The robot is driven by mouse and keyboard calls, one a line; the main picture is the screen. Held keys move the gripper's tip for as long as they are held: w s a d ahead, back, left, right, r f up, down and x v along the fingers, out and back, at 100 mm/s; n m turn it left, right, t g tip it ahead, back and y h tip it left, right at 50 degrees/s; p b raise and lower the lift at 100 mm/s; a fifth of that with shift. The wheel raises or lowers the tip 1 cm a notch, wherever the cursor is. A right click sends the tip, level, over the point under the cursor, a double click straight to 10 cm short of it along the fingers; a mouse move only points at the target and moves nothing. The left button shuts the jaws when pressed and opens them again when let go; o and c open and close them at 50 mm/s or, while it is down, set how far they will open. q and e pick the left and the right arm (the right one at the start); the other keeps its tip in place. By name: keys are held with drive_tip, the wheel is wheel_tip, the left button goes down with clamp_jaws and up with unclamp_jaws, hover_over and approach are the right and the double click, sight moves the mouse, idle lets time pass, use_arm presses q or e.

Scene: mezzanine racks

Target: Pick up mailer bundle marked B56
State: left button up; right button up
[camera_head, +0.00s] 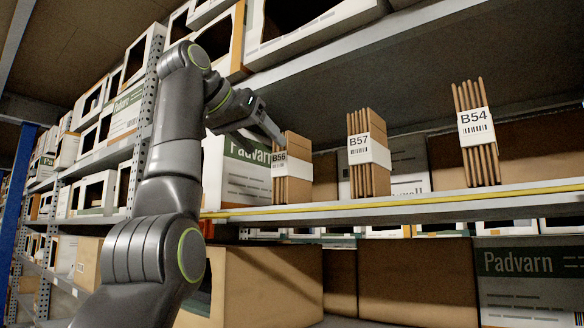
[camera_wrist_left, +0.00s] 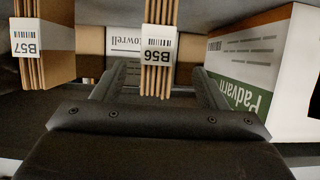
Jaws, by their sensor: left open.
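The mailer bundle marked B56 (camera_head: 293,185) is a stack of brown mailers with a white label band, standing upright on the shelf. My left gripper (camera_head: 274,132) is at its upper left in the head view and overlaps its top edge. In the left wrist view, which is upside down, the bundle B56 (camera_wrist_left: 158,50) lies between the two open fingers of the left gripper (camera_wrist_left: 160,68), with visible space on both sides. I cannot tell whether the fingertips reach past it. My right gripper is in neither view.
Bundle B57 (camera_head: 368,152) stands right of B56, and bundle B54 (camera_head: 476,134) farther right. A white and green Padvarn box (camera_head: 240,170) is behind and left of B56. The shelf's yellow-striped front edge (camera_head: 400,203) runs below, with another shelf above.

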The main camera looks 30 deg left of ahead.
sight(278, 157)
use_arm(q)
drive_tip(key=x, duration=0.5)
drive_tip(key=shift+w+p, duration=0.25)
drive_tip(key=shift+p, duration=0.1)
drive_tip(key=shift+s, duration=0.1)
drive_tip(key=shift+p+x, duration=0.85)
drive_tip(key=shift+x, duration=0.35)
drive_tip(key=shift+p+x, duration=0.3)
drive_tip(key=shift+x, duration=0.9)
drive_tip(key=shift+d+f, duration=0.1)
drive_tip(key=shift+f, duration=0.1)
drive_tip(key=shift+s, duration=0.15)
drive_tip(key=shift+s+r, duration=0.1)
drive_tip(key=shift+s, duration=0.05)
drive_tip(key=c, duration=1.1)
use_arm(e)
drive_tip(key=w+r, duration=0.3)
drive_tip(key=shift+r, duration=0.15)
use_arm(q)
drive_tip(key=shift+r, duration=0.1)
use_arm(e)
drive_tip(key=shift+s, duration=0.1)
